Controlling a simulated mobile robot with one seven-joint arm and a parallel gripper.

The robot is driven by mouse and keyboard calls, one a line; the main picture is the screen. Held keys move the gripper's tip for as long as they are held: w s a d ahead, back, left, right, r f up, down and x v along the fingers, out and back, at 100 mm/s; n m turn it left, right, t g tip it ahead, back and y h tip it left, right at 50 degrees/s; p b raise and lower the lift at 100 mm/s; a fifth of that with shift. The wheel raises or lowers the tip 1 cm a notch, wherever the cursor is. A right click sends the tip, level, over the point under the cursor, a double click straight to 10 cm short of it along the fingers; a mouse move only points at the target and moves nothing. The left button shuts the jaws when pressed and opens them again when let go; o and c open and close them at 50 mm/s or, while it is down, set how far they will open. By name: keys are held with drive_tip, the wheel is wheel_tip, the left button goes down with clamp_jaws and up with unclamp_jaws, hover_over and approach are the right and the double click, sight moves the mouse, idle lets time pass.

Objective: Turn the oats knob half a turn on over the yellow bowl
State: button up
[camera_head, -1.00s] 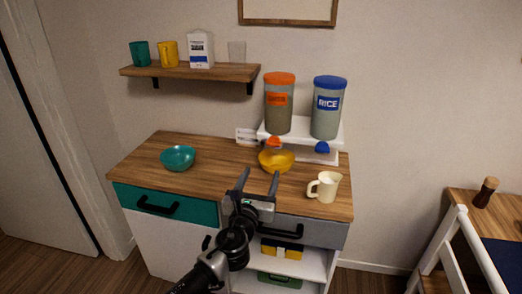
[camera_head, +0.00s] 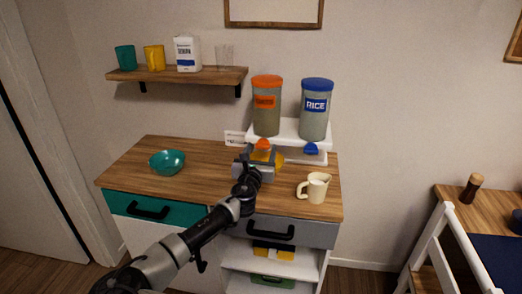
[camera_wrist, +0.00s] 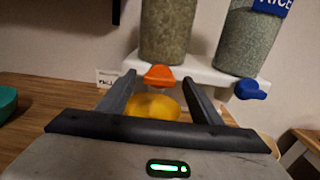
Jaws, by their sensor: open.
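The oats dispenser (camera_head: 266,112) has an orange lid and an orange label and stands on a white stand. Its orange knob (camera_head: 262,144) is below it at the front; the knob also shows in the wrist view (camera_wrist: 158,76). The yellow bowl (camera_head: 279,159) sits under the knob, mostly hidden behind my gripper in the head view; it also shows in the wrist view (camera_wrist: 152,107). My gripper (camera_wrist: 162,84) is open, its two fingers to the left and right of the knob in the wrist view. I cannot tell whether they touch it.
The rice dispenser (camera_head: 315,112) with its blue knob (camera_head: 311,149) stands to the right on the white stand (camera_head: 287,131). A cream mug (camera_head: 315,187) is at the right front, a teal bowl (camera_head: 167,162) at the left. A wall shelf (camera_head: 180,75) is above left.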

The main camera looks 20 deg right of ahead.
drive_tip(key=shift+w+d, duration=0.1)
drive_tip(key=shift+w, duration=0.05)
drive_tip(key=c, duration=1.1)
drive_tip(key=shift+o, duration=0.2)
drive_tip(key=shift+f+m+b, duration=0.1)
drive_tip(key=shift+m+b, duration=0.25)
drive_tip(key=shift+m, duration=0.05)
drive_tip(key=m+b, duration=0.2)
drive_tip(key=m, duration=0.1)
drive_tip(key=shift+f+m+b, duration=0.1)
drive_tip(key=shift+m+b, duration=0.2)
drive_tip(key=shift+b, duration=0.1)
drive_tip(key=m+b, duration=0.2)
drive_tip(key=m, duration=0.2)
drive_tip(key=shift+d+m+b, duration=0.1)
drive_tip(key=shift+m+b, duration=0.2)
drive_tip(key=shift+b, duration=0.1)
drive_tip(key=m+b, duration=0.3)
drive_tip(key=m, duration=0.2)
drive_tip(key=shift+f, duration=0.1)
drive_tip(key=shift+m+b, duration=1)
drive_tip(key=shift+m, duration=1.4)
